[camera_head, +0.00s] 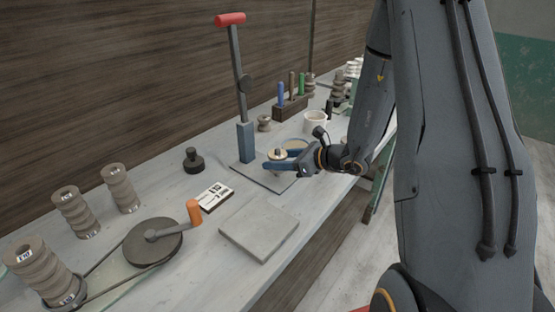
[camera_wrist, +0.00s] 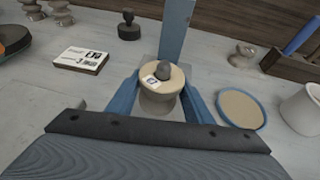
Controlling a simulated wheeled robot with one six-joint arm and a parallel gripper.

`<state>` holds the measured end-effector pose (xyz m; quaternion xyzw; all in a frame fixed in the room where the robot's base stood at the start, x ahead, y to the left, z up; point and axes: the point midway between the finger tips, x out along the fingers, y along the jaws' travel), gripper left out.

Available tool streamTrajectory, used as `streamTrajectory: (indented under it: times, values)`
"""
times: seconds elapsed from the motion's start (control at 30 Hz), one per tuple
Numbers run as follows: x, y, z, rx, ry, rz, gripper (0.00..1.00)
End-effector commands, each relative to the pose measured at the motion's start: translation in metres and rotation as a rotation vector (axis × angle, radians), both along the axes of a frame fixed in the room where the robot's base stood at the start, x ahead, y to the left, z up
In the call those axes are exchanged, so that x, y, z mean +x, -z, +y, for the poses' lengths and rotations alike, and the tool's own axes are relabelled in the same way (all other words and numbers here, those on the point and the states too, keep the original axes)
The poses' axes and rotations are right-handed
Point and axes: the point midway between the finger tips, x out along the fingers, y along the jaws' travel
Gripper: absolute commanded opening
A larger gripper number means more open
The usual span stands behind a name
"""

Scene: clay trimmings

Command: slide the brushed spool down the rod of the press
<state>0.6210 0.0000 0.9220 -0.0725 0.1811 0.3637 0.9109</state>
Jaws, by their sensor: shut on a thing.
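The press (camera_head: 246,142) stands at the back of the bench, with a blue column, a dark lever and a red handle. Its blue column also shows in the wrist view (camera_wrist: 176,30). My gripper (camera_head: 278,161) is in front of the column, above the press's base plate (camera_head: 250,175). Its blue fingers are shut on a pale, labelled spool (camera_wrist: 158,101), one on each side. The spool looks upright. A dark rounded tip, apparently the rod's end (camera_wrist: 163,69), shows at the middle of its top face. The rod below is hidden by the spool.
A tan disc (camera_wrist: 240,108) and a white mug (camera_head: 315,122) are right of the press. A labelled box (camera_head: 216,197) and a dark stamp-like object (camera_head: 194,161) are left. A grey slab (camera_head: 259,230) lies in front. Stacked spools (camera_head: 120,188) stand farther left.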

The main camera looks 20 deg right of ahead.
Motion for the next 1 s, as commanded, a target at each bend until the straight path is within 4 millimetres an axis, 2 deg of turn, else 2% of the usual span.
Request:
streamTrajectory:
  times: [1.0]
  values:
    - [0.0, 0.026, 0.0, 0.001, 0.0, -0.001, 0.17]
